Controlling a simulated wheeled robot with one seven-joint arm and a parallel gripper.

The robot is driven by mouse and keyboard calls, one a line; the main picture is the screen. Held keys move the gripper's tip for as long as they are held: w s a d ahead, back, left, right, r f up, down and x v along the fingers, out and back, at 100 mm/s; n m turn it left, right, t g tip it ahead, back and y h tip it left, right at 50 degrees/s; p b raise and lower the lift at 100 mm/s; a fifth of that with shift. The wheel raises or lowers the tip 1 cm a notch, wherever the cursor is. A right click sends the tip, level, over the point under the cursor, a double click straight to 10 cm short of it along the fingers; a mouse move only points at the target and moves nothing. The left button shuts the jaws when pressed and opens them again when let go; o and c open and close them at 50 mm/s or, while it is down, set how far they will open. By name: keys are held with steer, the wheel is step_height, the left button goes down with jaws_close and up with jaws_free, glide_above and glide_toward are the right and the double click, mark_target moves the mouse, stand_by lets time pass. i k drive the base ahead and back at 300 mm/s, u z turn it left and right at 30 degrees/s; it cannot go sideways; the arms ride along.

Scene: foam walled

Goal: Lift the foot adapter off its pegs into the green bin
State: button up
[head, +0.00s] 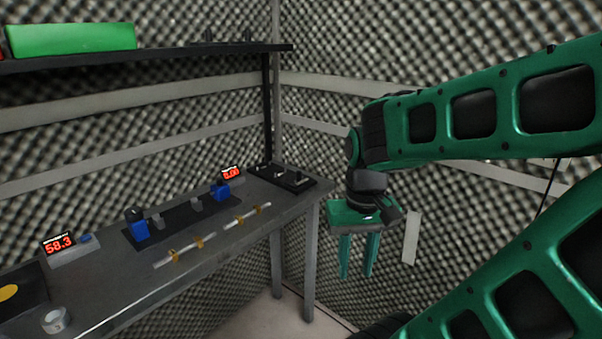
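The green bin (70,40) stands on the upper shelf at the top left; its inside is hidden. A black plate (268,172) with small upright grey pieces lies at the far right end of the bench. Another dark piece with upright parts (222,40) sits on the shelf, right of the bin. I cannot tell which part is the foot adapter. My gripper (357,272) points down, to the right of the bench and clear of it. Its two green fingers are apart with nothing between them.
The grey bench (110,295) holds blue clamps (139,228) on a black base, two red-digit displays (59,244), rods on brass-coloured supports (206,241) and a small metal ring (56,320). The black shelf (170,54) overhangs it. Foam walls enclose the corner; floor shows beneath.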

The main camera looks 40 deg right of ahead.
mark_target(300, 182)
steer(key=z, duration=0.65)
steer(key=i, duration=1.15)
steer(key=z, duration=0.75)
